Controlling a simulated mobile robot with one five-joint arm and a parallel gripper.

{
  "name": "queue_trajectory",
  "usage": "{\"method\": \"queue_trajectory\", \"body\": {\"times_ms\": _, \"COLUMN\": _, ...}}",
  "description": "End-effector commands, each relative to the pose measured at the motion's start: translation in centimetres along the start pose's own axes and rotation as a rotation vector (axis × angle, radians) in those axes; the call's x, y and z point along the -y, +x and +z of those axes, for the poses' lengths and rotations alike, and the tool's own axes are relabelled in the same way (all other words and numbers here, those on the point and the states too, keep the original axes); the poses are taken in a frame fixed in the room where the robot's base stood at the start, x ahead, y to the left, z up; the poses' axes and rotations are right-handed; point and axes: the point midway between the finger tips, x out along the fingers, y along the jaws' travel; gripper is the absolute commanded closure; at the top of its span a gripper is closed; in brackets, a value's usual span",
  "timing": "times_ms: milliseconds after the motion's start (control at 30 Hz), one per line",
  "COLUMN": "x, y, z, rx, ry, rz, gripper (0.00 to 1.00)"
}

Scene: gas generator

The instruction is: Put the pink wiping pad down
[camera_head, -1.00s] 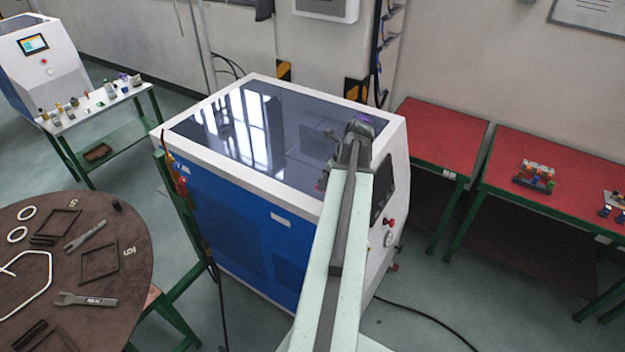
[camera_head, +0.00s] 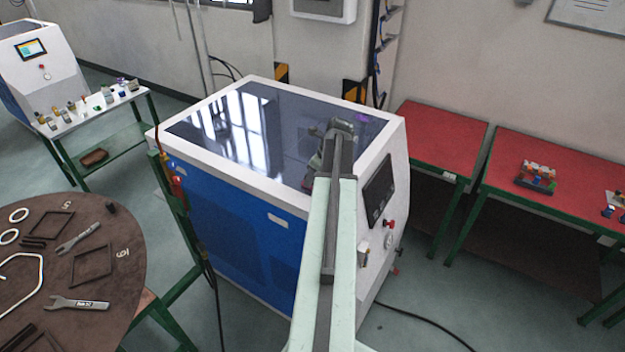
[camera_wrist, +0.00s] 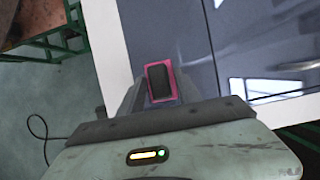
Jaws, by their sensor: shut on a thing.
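The pink wiping pad (camera_wrist: 149,82) shows in the wrist view as a pink edge around a dark block, between the fingers of my gripper (camera_wrist: 150,88). My gripper is shut on it.
The blue and white machine (camera_head: 225,225) has a front panel with a screen and red button on its right. Red tables (camera_head: 440,135) stand to the right. A round brown table (camera_head: 110,230) with tools is at the left. Most of the glossy top is clear.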

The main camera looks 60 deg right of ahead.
Motion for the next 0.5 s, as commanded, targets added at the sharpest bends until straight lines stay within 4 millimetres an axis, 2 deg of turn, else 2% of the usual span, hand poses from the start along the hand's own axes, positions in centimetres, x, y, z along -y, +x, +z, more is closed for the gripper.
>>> {"method": "queue_trajectory", "body": {"times_ms": 133, "x": -0.02, "y": 0.45, "z": -0.16, "rx": 0.000, "ry": -0.001, "rz": 0.000, "gripper": 0.92}}
{"method": "queue_trajectory", "body": {"times_ms": 167, "x": -0.03, "y": 0.29, "z": -0.09, "rx": 0.000, "ry": -0.001, "rz": 0.000, "gripper": 0.52}}
{"method": "queue_trajectory", "body": {"times_ms": 200, "x": -0.03, "y": 0.25, "z": -0.07, "rx": 0.000, "ry": -0.001, "rz": 0.000, "gripper": 0.41}}
{"method": "queue_trajectory", "body": {"times_ms": 233, "x": -0.03, "y": 0.25, "z": -0.07, "rx": 0.000, "ry": -0.001, "rz": 0.000, "gripper": 0.38}}
{"method": "queue_trajectory", "body": {"times_ms": 500, "x": -0.06, "y": 0.24, "z": -0.03, "rx": 0.000, "ry": -0.001, "rz": 0.001, "gripper": 0.38}}
